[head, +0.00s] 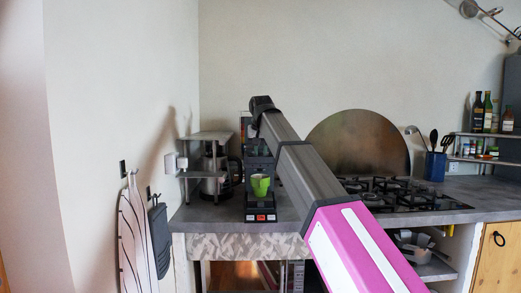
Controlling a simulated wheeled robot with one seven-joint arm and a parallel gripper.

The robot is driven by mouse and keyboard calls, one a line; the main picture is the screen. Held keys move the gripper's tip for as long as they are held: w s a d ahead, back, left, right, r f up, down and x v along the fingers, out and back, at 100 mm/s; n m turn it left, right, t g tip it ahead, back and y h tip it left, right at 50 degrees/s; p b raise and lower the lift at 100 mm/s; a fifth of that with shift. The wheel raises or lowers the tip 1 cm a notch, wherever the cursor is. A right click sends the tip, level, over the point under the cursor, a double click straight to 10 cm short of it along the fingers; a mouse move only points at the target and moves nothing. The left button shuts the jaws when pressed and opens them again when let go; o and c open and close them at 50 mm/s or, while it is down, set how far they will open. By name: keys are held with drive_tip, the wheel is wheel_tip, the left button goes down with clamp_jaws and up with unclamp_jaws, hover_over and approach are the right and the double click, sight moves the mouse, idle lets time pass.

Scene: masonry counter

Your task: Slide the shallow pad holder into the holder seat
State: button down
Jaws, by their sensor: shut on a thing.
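A dark coffee machine (248,193) stands on the counter, left of the picture's middle. A green mug (260,185) stands in its lower bay, above a base with a small red-orange display. My arm reaches from the lower right up to the machine's top, and its dark far joint hides much of the machine's upper part. My gripper cannot be made out behind the arm. The shallow pad holder and the holder seat cannot be made out either.
A small shelf unit (208,136) with a pot stands left of the machine, near the wall. A gas hob (400,192) and a round metal panel (358,140) are to the right. A blue utensil pot (436,166) stands further right. An ironing board (133,235) hangs at left.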

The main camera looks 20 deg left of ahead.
drive_tip(key=shift+f, duration=0.4)
drive_tip(key=c, duration=0.9)
unclamp_jaws()
drive_tip(key=shift+r, duration=0.15)
drive_tip(key=v, duration=1)
drive_tip(key=shift+s+r, duration=0.2)
drive_tip(key=shift+r, duration=0.05)
drive_tip(key=shift+s, duration=0.15)
